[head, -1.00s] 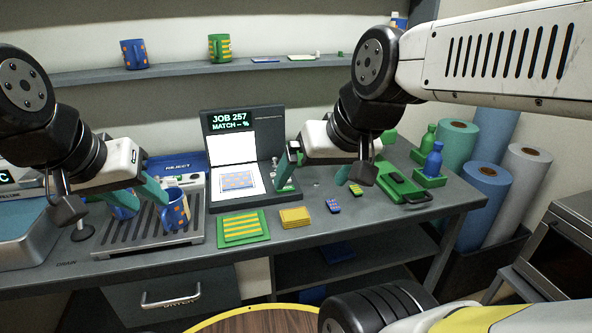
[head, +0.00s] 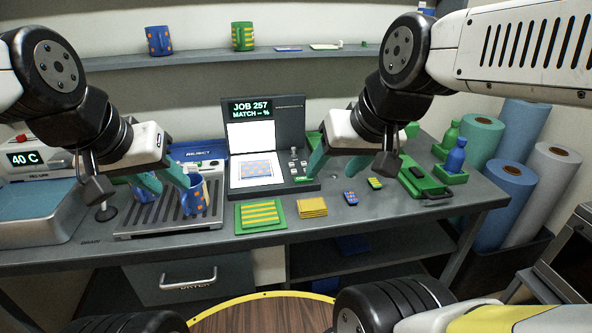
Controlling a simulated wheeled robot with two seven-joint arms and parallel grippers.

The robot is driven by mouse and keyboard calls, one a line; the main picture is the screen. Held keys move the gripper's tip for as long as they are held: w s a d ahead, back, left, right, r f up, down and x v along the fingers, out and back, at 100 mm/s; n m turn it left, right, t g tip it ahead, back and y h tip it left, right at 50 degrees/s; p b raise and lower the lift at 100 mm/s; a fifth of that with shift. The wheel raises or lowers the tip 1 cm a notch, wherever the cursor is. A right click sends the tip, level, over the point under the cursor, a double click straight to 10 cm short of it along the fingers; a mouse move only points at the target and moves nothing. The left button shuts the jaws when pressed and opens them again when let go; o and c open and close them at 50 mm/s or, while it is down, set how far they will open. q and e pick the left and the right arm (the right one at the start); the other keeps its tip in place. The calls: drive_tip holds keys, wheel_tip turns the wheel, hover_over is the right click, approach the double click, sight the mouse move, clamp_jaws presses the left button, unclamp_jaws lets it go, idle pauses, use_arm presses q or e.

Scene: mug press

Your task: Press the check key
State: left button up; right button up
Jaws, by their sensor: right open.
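The scanner (head: 285,187) stands open on the bench, its raised screen (head: 252,109) reading "JOB 257 MATCH – %". A small green key (head: 303,179) sits on its right-hand panel, beside a small lever (head: 294,157); I cannot read any label on the key. A patterned blue and orange sheet (head: 255,170) lies on the scanner's white bed. My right gripper (head: 322,160) is open and empty, just above and right of the key, apart from it. My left gripper (head: 163,180) appears open over the press grate (head: 168,224), near a blue mug with orange dots (head: 194,200).
Green-and-yellow striped sheets (head: 260,216), a yellow stack (head: 312,207) and two small patterned pieces (head: 350,198) lie in front. A green case (head: 423,178) and bottles (head: 455,156) are at right. Mugs (head: 159,41) stand on the shelf. A 40 C unit (head: 40,159) stands left.

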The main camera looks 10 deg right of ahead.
clamp_jaws()
idle(1.4)
